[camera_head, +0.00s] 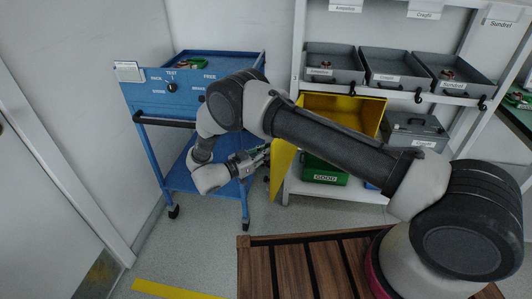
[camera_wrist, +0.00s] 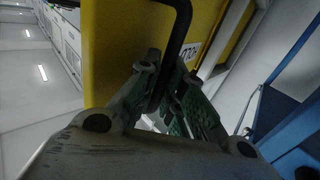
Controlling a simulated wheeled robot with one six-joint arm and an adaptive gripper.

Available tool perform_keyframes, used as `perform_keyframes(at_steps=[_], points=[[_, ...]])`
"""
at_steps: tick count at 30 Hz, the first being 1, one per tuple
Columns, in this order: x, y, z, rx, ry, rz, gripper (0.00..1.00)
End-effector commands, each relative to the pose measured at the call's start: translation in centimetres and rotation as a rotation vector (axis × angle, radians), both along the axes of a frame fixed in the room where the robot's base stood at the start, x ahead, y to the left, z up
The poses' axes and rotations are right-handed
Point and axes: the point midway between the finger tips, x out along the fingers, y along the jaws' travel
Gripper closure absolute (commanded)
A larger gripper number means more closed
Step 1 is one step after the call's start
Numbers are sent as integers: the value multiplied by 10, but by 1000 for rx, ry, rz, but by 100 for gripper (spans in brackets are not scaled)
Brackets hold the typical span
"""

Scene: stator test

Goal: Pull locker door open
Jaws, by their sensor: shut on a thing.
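The yellow locker (camera_head: 345,108) stands on the shelf unit with its inside partly showing behind my arm. Its yellow door (camera_head: 282,168) stands swung out at the left of the opening. The door also fills the upper middle of the wrist view (camera_wrist: 112,45). A black bar handle (camera_wrist: 181,35) is on the door. My gripper (camera_head: 262,156) is at the door's outer side, left of it in the head view. In the wrist view, my gripper (camera_wrist: 167,80) is shut on the handle. The exact finger contact is dim and partly hidden.
A blue wheeled cart (camera_head: 155,105) stands close to my gripper on the left. Grey bins (camera_head: 334,66) sit on the shelf above the locker, and a green box (camera_head: 322,172) sits below. A slatted wooden surface (camera_head: 305,262) is in front. The floor at lower left is clear.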

Motion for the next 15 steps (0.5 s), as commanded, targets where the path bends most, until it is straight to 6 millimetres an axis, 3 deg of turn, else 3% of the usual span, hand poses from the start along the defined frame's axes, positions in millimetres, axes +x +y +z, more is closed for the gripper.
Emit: perform_keyframes(at_steps=[2,3,6,15], points=[[0,-1,0,-2,2,0,100],[0,-1,0,-2,2,0,85],[0,0,0,-2,1,0,68],[0,0,0,-1,1,1,68]])
